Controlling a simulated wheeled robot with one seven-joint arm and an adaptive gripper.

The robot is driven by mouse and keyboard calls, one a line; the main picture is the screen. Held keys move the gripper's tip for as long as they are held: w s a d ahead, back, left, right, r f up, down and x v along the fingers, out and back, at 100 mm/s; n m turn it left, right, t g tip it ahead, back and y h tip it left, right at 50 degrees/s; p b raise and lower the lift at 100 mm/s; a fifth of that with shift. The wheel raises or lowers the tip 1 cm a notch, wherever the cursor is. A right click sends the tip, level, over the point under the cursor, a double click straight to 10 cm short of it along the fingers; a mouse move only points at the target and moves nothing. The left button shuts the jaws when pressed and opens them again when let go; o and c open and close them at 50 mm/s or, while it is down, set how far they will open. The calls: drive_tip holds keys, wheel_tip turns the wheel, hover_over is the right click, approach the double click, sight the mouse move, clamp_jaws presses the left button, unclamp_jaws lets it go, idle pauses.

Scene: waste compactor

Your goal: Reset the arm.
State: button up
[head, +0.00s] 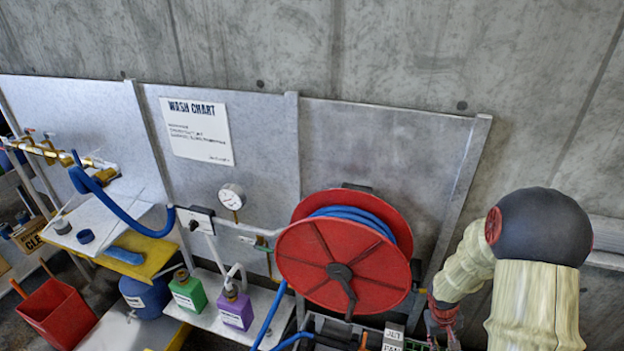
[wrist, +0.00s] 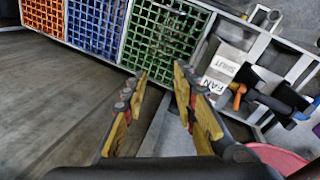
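My arm (head: 540,270) rises at the right of the head view, with a dark rounded joint and pale ribbed covers. My gripper (wrist: 160,85) shows in the wrist view with its two yellow-and-black fingers apart and nothing between them. In the head view only a reddish part of the wrist shows at the lower edge, and the fingertips are hidden or out of frame. Below the fingers in the wrist view lie a grey floor and a metal frame edge.
A red hose reel (head: 325,262) stands left of my arm. Green (head: 188,291) and purple (head: 235,308) bottles stand on a shelf. Orange (wrist: 45,14), blue (wrist: 97,24) and green (wrist: 165,38) grates line the wrist view's top. Labels (wrist: 222,68) and handles sit right of them.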

drive_tip(key=s+a+r+t+y+b, duration=0.1)
drive_tip(key=s+a+r+t+b, duration=0.1)
drive_tip(key=s+a+r, duration=0.4)
drive_tip(key=s+a+r+t+y+b, duration=0.1)
drive_tip(key=s+a+r+b, duration=0.3)
drive_tip(key=r, duration=0.8)
drive_tip(key=s+a+r+t+b, duration=0.2)
drive_tip(key=s+a+r+b, duration=0.1)
drive_tip(key=s+a+r, duration=0.4)
wheel_tip(320, 180, up, 3)
drive_tip(key=shift+s+a+r+m+t+y, duration=0.1)
drive_tip(key=shift+s+a+m+t+y, duration=0.25)
drive_tip(key=shift+a, duration=0.85)
